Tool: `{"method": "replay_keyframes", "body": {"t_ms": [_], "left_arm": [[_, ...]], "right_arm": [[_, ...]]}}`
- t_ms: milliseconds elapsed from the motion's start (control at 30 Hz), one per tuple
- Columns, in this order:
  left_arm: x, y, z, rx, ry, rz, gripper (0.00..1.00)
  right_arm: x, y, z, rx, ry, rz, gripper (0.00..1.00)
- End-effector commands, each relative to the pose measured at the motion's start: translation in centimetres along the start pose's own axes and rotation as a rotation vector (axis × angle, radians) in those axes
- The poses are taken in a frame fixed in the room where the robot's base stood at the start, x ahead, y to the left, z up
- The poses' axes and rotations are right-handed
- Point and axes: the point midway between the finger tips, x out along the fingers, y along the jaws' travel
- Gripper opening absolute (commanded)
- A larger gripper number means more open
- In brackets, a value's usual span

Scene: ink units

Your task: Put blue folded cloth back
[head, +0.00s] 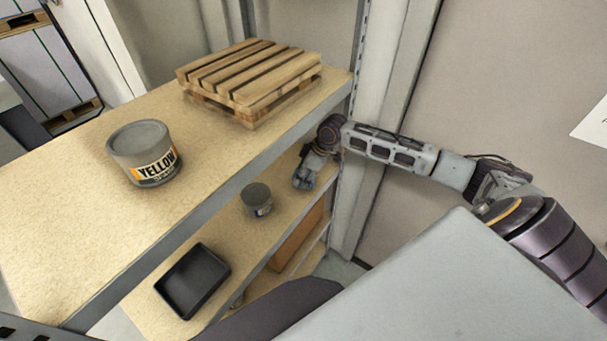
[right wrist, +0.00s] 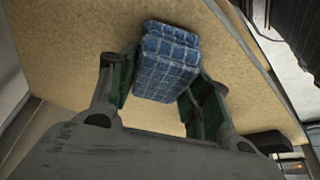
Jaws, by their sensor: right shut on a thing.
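The blue folded cloth (right wrist: 166,62), with a pale grid pattern, sits between the two fingers of my right gripper (right wrist: 163,80) in the right wrist view. The gripper is shut on it, one finger at each side. Tan shelf board lies behind the cloth; I cannot tell whether the cloth touches it. In the head view my right gripper (head: 304,178) is over the back right end of the middle shelf (head: 225,222), below the top board. The cloth is hard to make out there. My left gripper is not in view.
On the top shelf (head: 75,215) stand a YELLOW ink can (head: 140,150) and a wooden pallet (head: 250,77). A small dark can (head: 256,198) and a black tray (head: 193,280) are on the middle shelf. A metal upright (head: 352,165) stands close beside my right arm.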

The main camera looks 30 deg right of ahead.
Motion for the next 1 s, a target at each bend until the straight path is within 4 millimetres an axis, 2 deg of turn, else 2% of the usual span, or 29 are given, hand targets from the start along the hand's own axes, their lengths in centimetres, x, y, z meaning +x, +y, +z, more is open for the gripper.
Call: {"method": "replay_keyframes", "body": {"t_ms": [333,367,500,1000], "left_arm": [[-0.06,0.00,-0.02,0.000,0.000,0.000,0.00],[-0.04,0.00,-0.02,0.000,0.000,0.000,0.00],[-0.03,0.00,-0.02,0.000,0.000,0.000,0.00],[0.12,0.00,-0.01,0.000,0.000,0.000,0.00]], "right_arm": [[0.18,-0.01,0.08,0.001,0.000,0.000,0.29],[0.16,0.00,0.07,0.000,0.000,0.000,0.52],[0.17,-0.01,0.08,0.000,0.000,0.000,0.70],[-0.25,0.02,0.05,0.000,0.000,0.001,0.70]]}}
